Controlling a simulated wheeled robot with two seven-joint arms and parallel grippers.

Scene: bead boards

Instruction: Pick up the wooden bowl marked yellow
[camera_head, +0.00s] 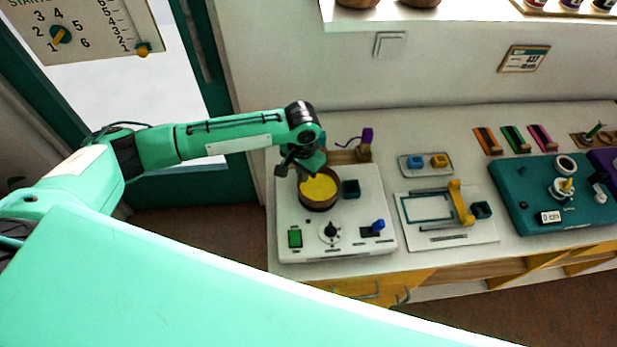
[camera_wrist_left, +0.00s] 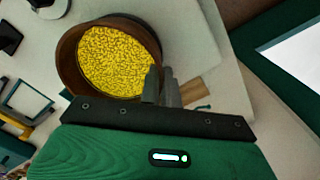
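The wooden bowl (camera_head: 319,203) is round and brown, filled with yellow beads, at the upper middle of the white board at left. It also fills the upper left of the left wrist view (camera_wrist_left: 69,63). My left gripper (camera_head: 300,169) is at the bowl's far left rim. In the left wrist view its two fingers (camera_wrist_left: 161,87) are close together, one on the inner side of the bowl wall and one on the outer side, with the rim between them. I cannot tell whether the bowl's base touches the board. My right gripper is in neither view.
The white board (camera_head: 285,247) carries a black knob (camera_head: 330,231), a green switch (camera_head: 295,238), a dark block (camera_head: 351,188) and a blue-handled piece (camera_head: 378,226). A purple-topped wooden piece (camera_head: 366,140) stands behind. A slider board (camera_head: 465,236) and teal board (camera_head: 540,222) lie right.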

